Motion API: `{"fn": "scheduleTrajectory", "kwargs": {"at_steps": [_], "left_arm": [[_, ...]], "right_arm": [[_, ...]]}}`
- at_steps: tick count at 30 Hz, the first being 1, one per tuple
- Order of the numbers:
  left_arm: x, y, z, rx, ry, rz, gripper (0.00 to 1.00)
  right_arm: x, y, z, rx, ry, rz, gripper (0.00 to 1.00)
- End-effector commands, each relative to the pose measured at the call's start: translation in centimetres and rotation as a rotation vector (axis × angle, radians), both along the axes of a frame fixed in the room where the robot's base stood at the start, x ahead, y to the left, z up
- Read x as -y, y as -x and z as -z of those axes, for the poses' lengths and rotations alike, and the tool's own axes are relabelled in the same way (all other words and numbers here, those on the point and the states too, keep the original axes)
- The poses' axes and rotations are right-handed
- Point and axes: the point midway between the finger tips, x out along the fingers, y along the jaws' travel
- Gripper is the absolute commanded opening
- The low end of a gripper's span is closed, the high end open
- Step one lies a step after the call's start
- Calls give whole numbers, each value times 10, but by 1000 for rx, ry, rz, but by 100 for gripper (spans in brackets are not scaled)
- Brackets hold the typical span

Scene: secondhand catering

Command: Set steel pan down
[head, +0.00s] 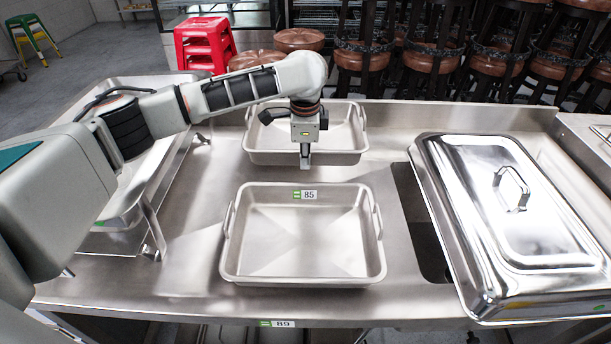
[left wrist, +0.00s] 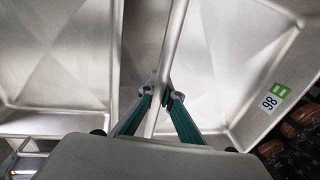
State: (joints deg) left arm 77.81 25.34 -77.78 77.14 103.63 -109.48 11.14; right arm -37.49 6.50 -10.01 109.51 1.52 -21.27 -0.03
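Two shallow rectangular steel pans with side handles show on the steel counter (head: 190,255). The front steel pan (head: 303,240) carries a label 85 on its back rim. The back steel pan (head: 345,137) is behind it, level; I cannot tell whether it touches the counter. My left gripper (head: 305,160) reaches down to the back pan's near rim. In the left wrist view, the fingers of my left gripper (left wrist: 162,96) are closed around that rim (left wrist: 175,35), one on each side. A numbered label (left wrist: 271,97) is on that pan's far inner wall. My right gripper is out of view.
A large shiny lidded chafing dish (head: 470,215) stands at the right, beside a dark cutout (head: 428,250) in the counter. A long steel tray or lid (head: 150,180) is at the left under my arm. Stools (head: 480,50) and red stacked steps (head: 203,45) stand behind the counter.

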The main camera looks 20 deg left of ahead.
Motion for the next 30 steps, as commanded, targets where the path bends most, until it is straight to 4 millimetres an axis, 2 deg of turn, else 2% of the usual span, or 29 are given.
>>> {"fn": "scheduleTrajectory", "kwargs": {"at_steps": [10,18,30], "left_arm": [[0,-1,22,4,0,-1,0],[1,-1,55,4,1,0,0],[0,-2,59,4,1,0,0]], "right_arm": [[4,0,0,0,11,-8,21],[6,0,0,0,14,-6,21],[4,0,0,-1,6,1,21]]}}
